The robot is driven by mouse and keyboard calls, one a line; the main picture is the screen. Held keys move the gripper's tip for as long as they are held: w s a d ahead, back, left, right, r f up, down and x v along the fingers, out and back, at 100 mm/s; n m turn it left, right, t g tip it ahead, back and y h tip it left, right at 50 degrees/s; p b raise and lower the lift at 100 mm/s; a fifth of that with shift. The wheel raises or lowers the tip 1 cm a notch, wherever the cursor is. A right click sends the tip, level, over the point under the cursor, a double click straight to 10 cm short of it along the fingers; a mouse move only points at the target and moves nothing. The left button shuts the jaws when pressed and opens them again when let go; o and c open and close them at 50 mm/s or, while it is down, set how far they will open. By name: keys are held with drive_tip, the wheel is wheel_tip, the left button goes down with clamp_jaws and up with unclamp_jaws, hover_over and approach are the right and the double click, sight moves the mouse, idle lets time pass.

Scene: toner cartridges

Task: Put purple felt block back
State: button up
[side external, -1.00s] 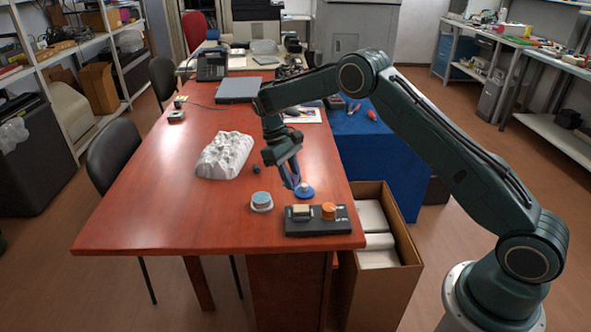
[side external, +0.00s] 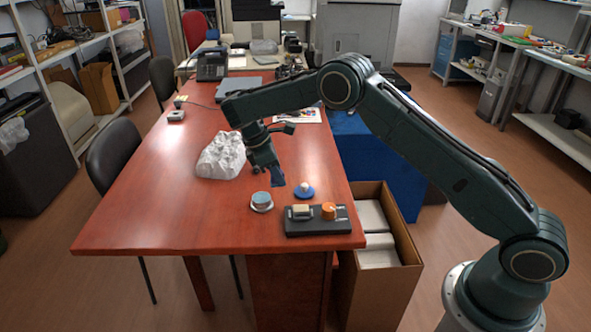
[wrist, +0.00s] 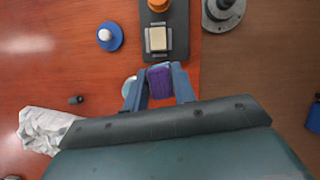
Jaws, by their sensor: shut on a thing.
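In the wrist view, the purple felt block (wrist: 160,82) is between the two fingers of my gripper (wrist: 160,88), which is shut on it. In the side view, my gripper (side external: 274,179) points down above the table, and the block is not clearly visible. The black tray (side external: 330,226) lies at the table's near right corner and holds a beige block (side external: 301,210) and an orange round piece (side external: 329,211). In the wrist view, the tray (wrist: 179,20) is just beyond the fingertips, with the beige block (wrist: 157,40) nearest.
A blue disc with a white knob (side external: 304,191) stands behind the tray. A round light-blue piece in a white dish (side external: 262,202) is left of the tray, close to my gripper. A crumpled white form (side external: 222,156) lies further left. The table's left front is clear.

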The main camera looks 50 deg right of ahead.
sight(264, 226)
drive_tip(key=n, duration=0.1)
drive_tip(key=a+n+t, duration=0.1)
drive_tip(key=r+n, duration=0.1)
drive_tip(key=shift+w+a+r+n+h, duration=0.1)
drive_tip(key=shift+w+a+n+h, duration=0.05)
drive_tip(key=shift+w+n+h, duration=0.2)
drive_tip(key=w+a+r+n+t+y, duration=0.1)
drive_tip(key=a+r+n+t, duration=0.35)
drive_tip(key=n, duration=0.85)
drive_tip(key=shift+m+t, duration=0.25)
drive_tip(key=shift+w+d+f, duration=0.1)
drive_tip(key=shift+d+f, duration=0.05)
drive_tip(key=shift+f, duration=3.2)
drive_tip(key=shift+s+d+f, duration=0.1)
drive_tip(key=shift+d+f, duration=0.1)
drive_tip(key=shift+f, duration=3.2)
drive_tip(key=shift+w+d+f, duration=0.1)
drive_tip(key=shift+d+f, duration=0.05)
drive_tip(key=shift+f, duration=3.2)
drive_tip(key=shift+f, duration=0.15)
drive_tip(key=o, duration=0.9)
drive_tip(key=shift+o, duration=0.2)
drive_tip(key=v, duration=1.2)
drive_tip(key=shift+r, duration=0.2)
